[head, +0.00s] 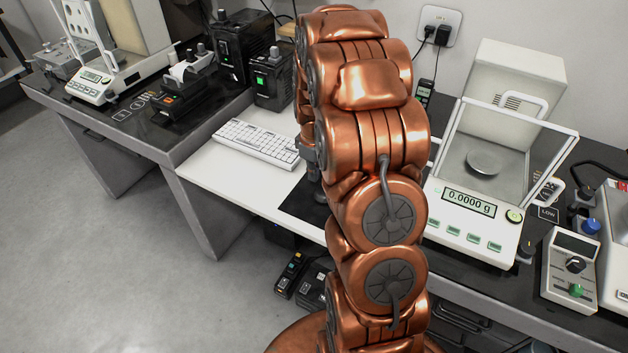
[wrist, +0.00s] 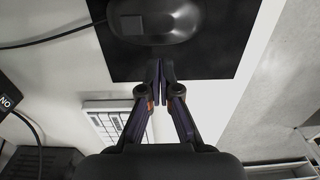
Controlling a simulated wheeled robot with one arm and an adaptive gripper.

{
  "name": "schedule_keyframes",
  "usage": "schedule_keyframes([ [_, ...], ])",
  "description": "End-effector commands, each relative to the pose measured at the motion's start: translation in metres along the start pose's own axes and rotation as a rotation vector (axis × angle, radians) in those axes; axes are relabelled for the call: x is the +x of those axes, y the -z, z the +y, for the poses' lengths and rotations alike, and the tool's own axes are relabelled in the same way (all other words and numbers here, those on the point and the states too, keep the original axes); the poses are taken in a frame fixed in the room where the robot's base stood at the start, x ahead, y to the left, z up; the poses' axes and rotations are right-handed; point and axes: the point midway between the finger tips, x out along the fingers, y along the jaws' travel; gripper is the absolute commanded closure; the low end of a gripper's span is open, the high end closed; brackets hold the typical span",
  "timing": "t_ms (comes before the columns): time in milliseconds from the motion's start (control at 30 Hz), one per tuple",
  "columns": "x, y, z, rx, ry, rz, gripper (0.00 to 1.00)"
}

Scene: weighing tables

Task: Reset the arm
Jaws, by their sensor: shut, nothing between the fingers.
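My copper-coloured arm rises through the middle of the head view and hides part of the tables behind it. My gripper (wrist: 160,72) shows in the wrist view, with its two dark fingers together and nothing between them. It is over the near edge of a black mat (wrist: 215,45). A dark computer mouse (wrist: 155,20) with a cable lies on that mat, just beyond the fingertips. In the head view my gripper is mostly hidden behind my arm.
A white keyboard (head: 257,143) lies on the white table (head: 222,176), left of my arm. A balance (head: 470,205) reading 0.0000 g stands to the right, beside a control box (head: 570,268). Another balance (head: 93,85) and black devices (head: 232,50) stand at left. Open floor (head: 90,230) lies front left.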

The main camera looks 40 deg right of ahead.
Motion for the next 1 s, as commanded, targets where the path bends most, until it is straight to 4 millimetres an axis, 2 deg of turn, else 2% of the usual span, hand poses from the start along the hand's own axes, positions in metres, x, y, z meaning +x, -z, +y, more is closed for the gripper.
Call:
schedule_keyframes([
  [33, -0.013, 0.002, 0.002, -0.001, -0.007, 0.006, 1.0],
  [100, -0.026, 0.001, 0.001, -0.002, -0.005, 0.003, 1.0],
  [400, -0.071, 0.001, 0.0, -0.003, -0.004, 0.002, 1.0],
  [567, -0.08, 0.0, 0.0, -0.003, -0.002, -0.001, 1.0],
  [833, -0.083, 0.0, -0.003, -0.001, 0.0, -0.002, 1.0],
  [1000, -0.097, -0.002, -0.027, 0.019, 0.009, -0.009, 1.0],
])
